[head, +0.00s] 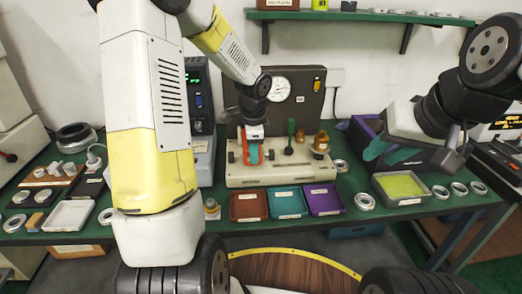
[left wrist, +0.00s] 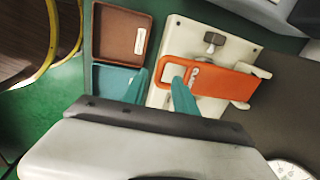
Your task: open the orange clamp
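The orange clamp (head: 251,154) is on the cream fixture (head: 285,174) at the back of the bench. In the left wrist view the clamp (left wrist: 225,75) is a flat orange bar with a slot near its left end, lying across the cream plate. My left gripper (head: 253,146) is at the clamp. In the left wrist view its teal fingertips (left wrist: 161,74) are apart, one on either side of the bar's left end, with one finger overlapping the slot. I cannot tell whether they touch it. My right gripper (head: 388,151) looks open and empty, over the bench at the right.
Brown (head: 249,206), teal (head: 287,203) and purple (head: 323,199) trays stand in front of the fixture. A green knob (head: 290,136) and brass parts (head: 320,144) stand right of the clamp. A grey tray with yellow-green contents (head: 401,187) and several rings lie at right.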

